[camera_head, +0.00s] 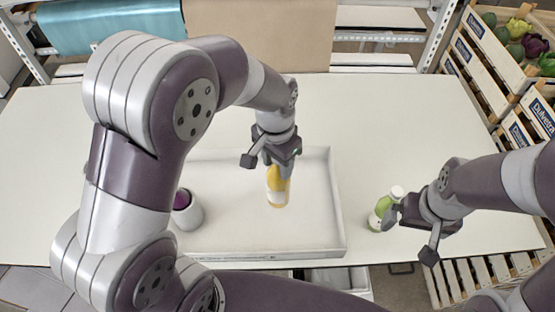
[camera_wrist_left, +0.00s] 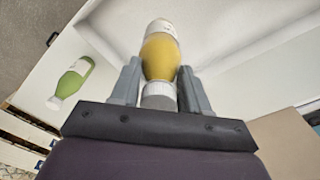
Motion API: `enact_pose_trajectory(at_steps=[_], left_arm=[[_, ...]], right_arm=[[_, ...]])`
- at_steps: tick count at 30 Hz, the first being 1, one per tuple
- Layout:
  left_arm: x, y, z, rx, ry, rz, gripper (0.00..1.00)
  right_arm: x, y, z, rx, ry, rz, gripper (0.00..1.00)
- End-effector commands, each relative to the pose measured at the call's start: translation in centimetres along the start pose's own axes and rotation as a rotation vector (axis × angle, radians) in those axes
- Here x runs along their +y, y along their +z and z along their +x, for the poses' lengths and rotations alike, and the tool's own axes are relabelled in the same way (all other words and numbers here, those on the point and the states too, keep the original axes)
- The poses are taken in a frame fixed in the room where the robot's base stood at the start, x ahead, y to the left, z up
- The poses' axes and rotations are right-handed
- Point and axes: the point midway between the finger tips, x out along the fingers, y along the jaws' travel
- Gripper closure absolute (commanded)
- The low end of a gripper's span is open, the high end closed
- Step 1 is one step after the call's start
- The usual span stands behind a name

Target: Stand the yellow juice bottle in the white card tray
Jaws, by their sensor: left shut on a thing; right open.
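The yellow juice bottle (camera_head: 278,188) is upright over the middle of the white card tray (camera_head: 337,205), inside its walls. I cannot tell whether its base touches the tray floor. My left gripper (camera_head: 277,160) is above it, shut on its upper end. In the left wrist view the bottle (camera_wrist_left: 160,56) sits between the two fingers of the left gripper (camera_wrist_left: 160,82), with its pale cap near the palm. My right gripper (camera_head: 412,212) is open beside a green bottle (camera_head: 380,212), right of the tray.
A white container with a purple top (camera_head: 188,212) is at the tray's left side, partly behind my left arm. The green bottle also shows in the left wrist view (camera_wrist_left: 70,82). Vegetable crates (camera_head: 485,65) stand at the right. The white table (camera_head: 390,120) is clear behind the tray.

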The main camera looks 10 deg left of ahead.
Motion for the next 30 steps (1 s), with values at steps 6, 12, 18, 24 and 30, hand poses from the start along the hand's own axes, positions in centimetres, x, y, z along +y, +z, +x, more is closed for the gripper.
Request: enact_pose_trajectory(at_steps=[6,12,18,24,30], left_arm=[[0.0,0.0,1.3,0.001,0.000,0.000,1.00],[0.0,0.1,2.9,0.001,0.000,0.000,1.00],[-0.1,0.1,4.5,0.001,0.000,0.000,1.00],[-0.1,0.2,6.2,0.000,0.001,-0.001,1.00],[-0.1,0.2,7.7,0.001,0.001,-0.001,1.00]], right_arm=[[0.0,0.1,1.0,0.000,0.000,0.000,0.00],[0.0,0.3,2.1,0.000,0.000,0.000,0.00],[0.0,0.4,3.2,0.000,0.000,0.000,0.00],[0.0,0.5,4.2,0.000,0.000,0.000,0.00],[0.0,0.6,5.3,0.000,0.000,0.000,0.00]])
